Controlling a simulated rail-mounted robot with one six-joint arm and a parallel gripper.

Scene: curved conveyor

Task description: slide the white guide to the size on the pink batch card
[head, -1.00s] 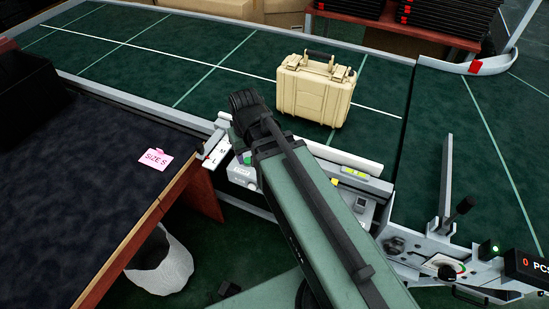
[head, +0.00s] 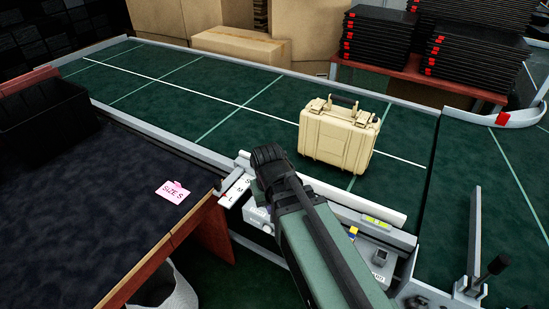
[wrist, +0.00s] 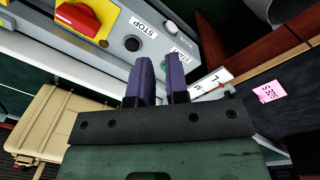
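The pink batch card (head: 173,192) reads SIZE S and lies on the dark tabletop; it also shows in the wrist view (wrist: 270,92). A white scale plate (head: 236,190) with size letters, M and L readable, sits at the conveyor's near edge; part of it shows in the wrist view (wrist: 210,82). A long white bar (head: 372,207), which looks like the guide, runs along that edge. My gripper (wrist: 158,78) has two purple fingers apart with nothing between them. They point towards the control panel near the scale. In the head view my arm hides the fingers and part of the bar.
A beige case (head: 337,138) stands on the green conveyor (head: 215,90) behind the bar. A black bin (head: 45,120) stands on the table. An upright grey post (head: 474,240) stands at right.

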